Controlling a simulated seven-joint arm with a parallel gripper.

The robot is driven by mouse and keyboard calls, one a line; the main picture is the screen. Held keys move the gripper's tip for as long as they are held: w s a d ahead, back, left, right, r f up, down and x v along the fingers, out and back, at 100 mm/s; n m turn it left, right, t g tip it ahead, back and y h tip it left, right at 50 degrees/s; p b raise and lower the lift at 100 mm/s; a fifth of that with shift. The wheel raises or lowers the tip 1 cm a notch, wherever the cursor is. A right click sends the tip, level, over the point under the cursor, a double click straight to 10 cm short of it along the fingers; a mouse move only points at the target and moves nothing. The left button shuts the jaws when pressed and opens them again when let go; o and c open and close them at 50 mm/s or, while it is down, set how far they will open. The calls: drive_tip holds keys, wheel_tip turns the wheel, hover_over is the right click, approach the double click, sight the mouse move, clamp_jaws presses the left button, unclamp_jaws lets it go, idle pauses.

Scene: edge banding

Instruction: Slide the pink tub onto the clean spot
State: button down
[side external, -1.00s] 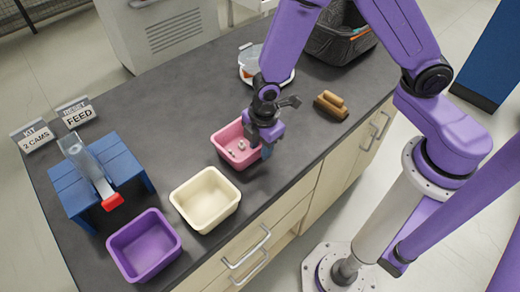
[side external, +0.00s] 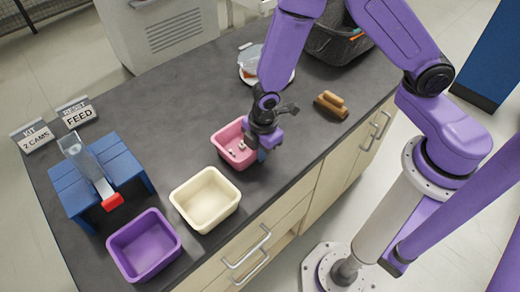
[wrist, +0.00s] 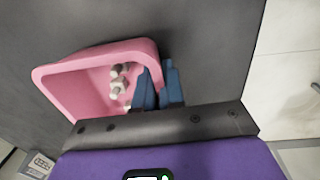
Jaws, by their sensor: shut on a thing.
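The pink tub (side external: 225,155) stands upright on the dark bench top, between the cream tub and the brush. Small pale metallic parts (wrist: 117,80) lie inside it. My gripper (side external: 259,153) is at the tub's right side, pointing down. In the wrist view my gripper's blue fingers (wrist: 158,83) are close together at the wall of the pink tub (wrist: 75,80), shut on it. The gripper body hides part of the tub there. I cannot make out a distinct clean spot on the bench.
A cream tub (side external: 205,221) and a purple tub (side external: 126,267) stand to the left. A blue stand (side external: 128,165) holds a red-tipped chute. A wooden brush (side external: 331,106), a white dish (side external: 246,77) and a black crate (side external: 335,42) lie beyond. The bench behind the pink tub is clear.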

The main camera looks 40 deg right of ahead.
sight(297, 129)
drive_tip(key=shift+w+d, duration=0.15)
drive_tip(key=shift+d, duration=7.8)
drive_tip(key=c, duration=1.2)
unclamp_jaws()
drive_tip(key=shift+o, duration=0.2)
drive_tip(key=shift+r, duration=0.15)
